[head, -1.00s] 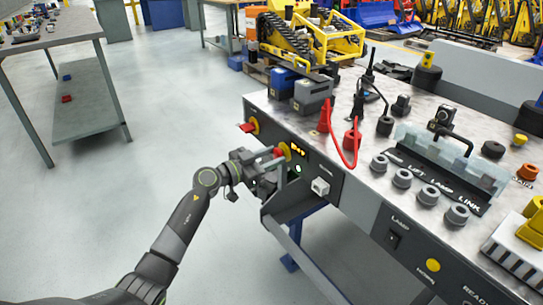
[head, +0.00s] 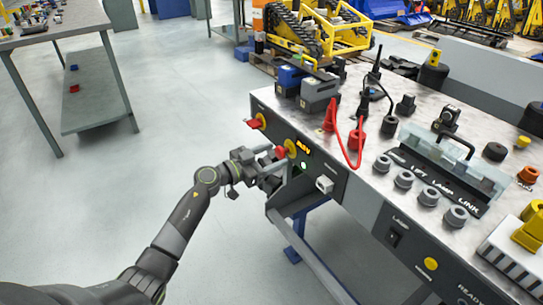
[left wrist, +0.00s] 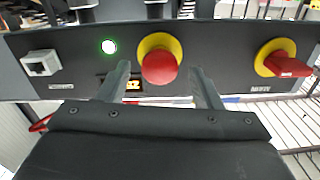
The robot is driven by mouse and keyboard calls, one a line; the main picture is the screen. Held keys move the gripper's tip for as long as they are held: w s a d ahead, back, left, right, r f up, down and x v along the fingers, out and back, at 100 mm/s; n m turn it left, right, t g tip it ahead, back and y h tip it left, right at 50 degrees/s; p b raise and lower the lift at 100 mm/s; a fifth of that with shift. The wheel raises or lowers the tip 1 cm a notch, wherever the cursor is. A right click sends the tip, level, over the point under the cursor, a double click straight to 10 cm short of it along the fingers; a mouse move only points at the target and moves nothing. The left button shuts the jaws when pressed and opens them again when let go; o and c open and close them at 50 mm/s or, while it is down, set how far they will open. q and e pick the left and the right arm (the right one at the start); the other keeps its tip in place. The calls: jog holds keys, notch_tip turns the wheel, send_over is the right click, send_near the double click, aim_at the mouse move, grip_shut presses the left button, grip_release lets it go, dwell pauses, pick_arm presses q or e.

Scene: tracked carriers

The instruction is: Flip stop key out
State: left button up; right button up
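The front panel of the bench carries a red key-like handle on a yellow disc (head: 256,122), near its left end. In the left wrist view this red handle (left wrist: 290,66) is at the right, lying roughly sideways, with a small label below it. A round red knob on a yellow disc (head: 280,152) is nearer my left gripper (head: 275,164). In the left wrist view the red knob (left wrist: 160,67) shows between the two spread fingers of my left gripper (left wrist: 160,72). The gripper is open; I cannot tell whether a finger touches the knob. My right gripper is out of view.
A lit green lamp (left wrist: 109,46), an orange display (head: 303,146) and a white socket-like block (head: 324,184) sit beside the knob. Blue and grey blocks, red cables and several knobs crowd the bench top (head: 352,80). The floor left of the panel is clear.

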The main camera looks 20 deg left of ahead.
pick_arm(q)
jog(key=shift+s+a, duration=0.1)
jog(key=p+v, duration=0.2)
jog(key=v, duration=1.5)
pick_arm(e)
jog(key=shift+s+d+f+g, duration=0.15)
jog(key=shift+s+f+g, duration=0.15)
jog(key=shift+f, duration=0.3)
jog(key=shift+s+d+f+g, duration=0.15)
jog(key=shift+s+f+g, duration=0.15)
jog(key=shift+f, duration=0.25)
